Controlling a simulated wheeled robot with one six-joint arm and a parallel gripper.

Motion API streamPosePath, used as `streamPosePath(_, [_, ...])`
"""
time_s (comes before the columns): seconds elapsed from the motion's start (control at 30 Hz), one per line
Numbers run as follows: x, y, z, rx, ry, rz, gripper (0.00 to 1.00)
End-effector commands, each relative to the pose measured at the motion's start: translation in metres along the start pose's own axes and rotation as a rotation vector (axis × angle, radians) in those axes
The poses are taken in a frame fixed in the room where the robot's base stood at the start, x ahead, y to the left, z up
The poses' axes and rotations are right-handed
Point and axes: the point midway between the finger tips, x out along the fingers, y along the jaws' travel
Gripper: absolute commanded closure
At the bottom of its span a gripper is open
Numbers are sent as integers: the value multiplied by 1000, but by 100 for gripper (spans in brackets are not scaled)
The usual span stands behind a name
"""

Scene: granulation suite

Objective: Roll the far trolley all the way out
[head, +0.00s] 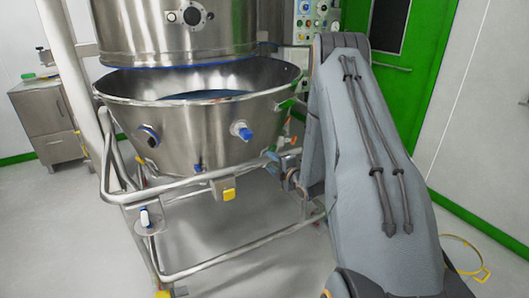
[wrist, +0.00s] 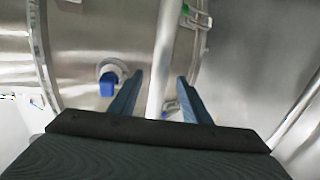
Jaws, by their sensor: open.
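The one trolley in view carries a wide steel bowl (head: 190,140) on a tubular frame (head: 215,261), under a steel upper vessel. A bent rail (head: 180,184) runs around the front of the bowl. My gripper (wrist: 160,77) is open in the wrist view, its two blue fingers on either side of a pale metal tube (wrist: 166,50). Whether the fingers touch the tube is unclear. In the head view my gripper (head: 272,165) is at the right part of the rail, small and partly hidden by my arm. The bowl wall (wrist: 85,50) fills the wrist view's left.
The upper vessel (head: 175,30) stands over the bowl. A cabinet (head: 47,115) is at the left wall, a control panel (head: 312,20) behind, and a green door frame (head: 420,85) at right. A yellow ring (head: 468,272) lies at lower right. The floor (head: 50,235) at left is clear.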

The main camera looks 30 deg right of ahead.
Motion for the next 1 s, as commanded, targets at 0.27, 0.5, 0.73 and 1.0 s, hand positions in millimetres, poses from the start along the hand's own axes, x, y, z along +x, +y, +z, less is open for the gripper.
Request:
streamPosePath(0.27, [23, 0, -2, 0, 0, 1, 57])
streamPosePath(0.5, [60, -1, -2, 0, 0, 0, 57])
streamPosePath(0.73, [83, -1, -2, 1, 0, 1, 57])
streamPosePath(1.0, [87, 0, -1, 1, -1, 0, 57])
